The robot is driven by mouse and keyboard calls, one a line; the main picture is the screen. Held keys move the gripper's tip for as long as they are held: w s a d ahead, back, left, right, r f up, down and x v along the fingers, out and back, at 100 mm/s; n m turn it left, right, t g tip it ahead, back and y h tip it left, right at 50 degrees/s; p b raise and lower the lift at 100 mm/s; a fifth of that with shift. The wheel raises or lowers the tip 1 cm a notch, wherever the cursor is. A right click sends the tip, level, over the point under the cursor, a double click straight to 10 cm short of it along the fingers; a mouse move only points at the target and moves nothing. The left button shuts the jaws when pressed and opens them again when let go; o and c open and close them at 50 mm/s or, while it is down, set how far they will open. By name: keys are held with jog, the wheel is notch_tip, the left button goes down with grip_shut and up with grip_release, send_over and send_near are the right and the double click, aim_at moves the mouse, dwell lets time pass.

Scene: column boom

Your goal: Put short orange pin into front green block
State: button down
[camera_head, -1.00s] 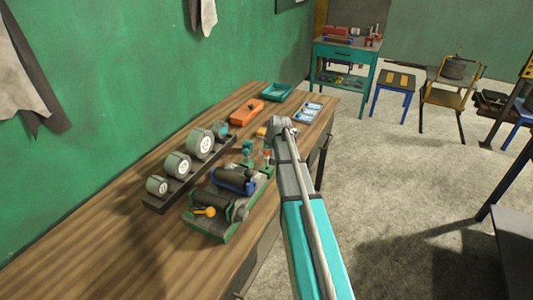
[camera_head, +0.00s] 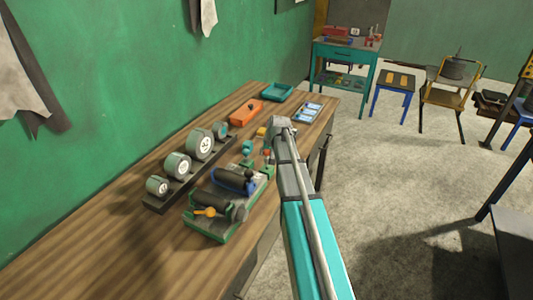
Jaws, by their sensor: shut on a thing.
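My gripper (camera_head: 267,146) points down at the far end of my arm, over the right side of the wooden bench. It is small and partly hidden by my wrist. It is shut on the short orange pin (camera_head: 267,153), of which only a small orange spot shows. A small green block (camera_head: 268,170) lies just below the pin, close to the bench's right edge. Whether the pin touches this block or is inside it, I cannot tell. Another green block (camera_head: 246,163) is to its left, with a teal part above it.
A green-based machine (camera_head: 220,205) with dark cylinders stands nearer to me. A dark rack with several round gauges (camera_head: 200,145) is to the left. An orange box (camera_head: 246,112), a teal tray (camera_head: 277,92) and a blue tray (camera_head: 308,113) lie farther back. The bench's near left is clear.

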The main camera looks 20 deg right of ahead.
aim_at(267, 156)
jog(key=shift+f+b, duration=1.6)
dwell(0.6)
dwell(0.4)
jog(key=shift+c, duration=1)
grip_release()
jog(key=shift+r, duration=0.15)
